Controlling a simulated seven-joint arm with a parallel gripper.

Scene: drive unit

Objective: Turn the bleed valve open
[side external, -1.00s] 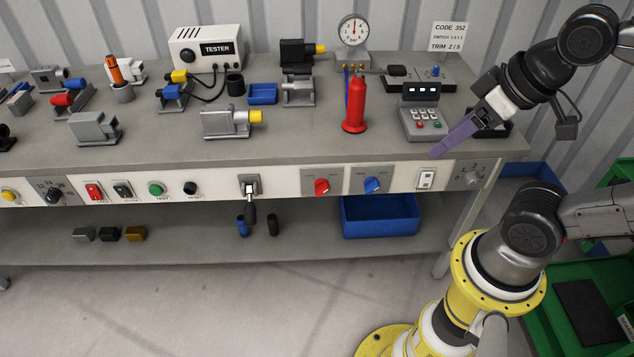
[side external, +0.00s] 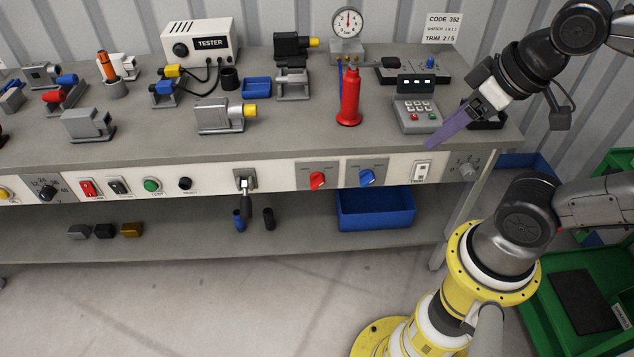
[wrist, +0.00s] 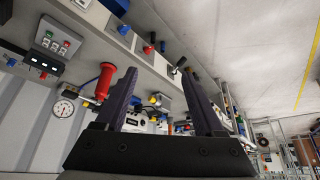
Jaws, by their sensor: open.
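No label in view names the bleed valve, so I cannot tell for certain which control it is. A lever-handled fitting (side external: 245,184) sits on the front panel with its dark handle hanging down. A red knob (side external: 317,180) and a blue knob (side external: 367,178) are on grey plates to its right. A gauge (side external: 347,22) stands at the back of the bench. My gripper (side external: 430,145) is above the bench's right front edge, left of the dial at the panel's end, touching none of these. In the wrist view its dark fingers (wrist: 158,80) are apart and empty.
A red bottle-shaped object (side external: 349,98) and a keypad box (side external: 417,110) stand on the bench left of my gripper. A white switch (side external: 421,172) is just below it. A blue bin (side external: 376,208) is on the lower shelf. The floor in front is clear.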

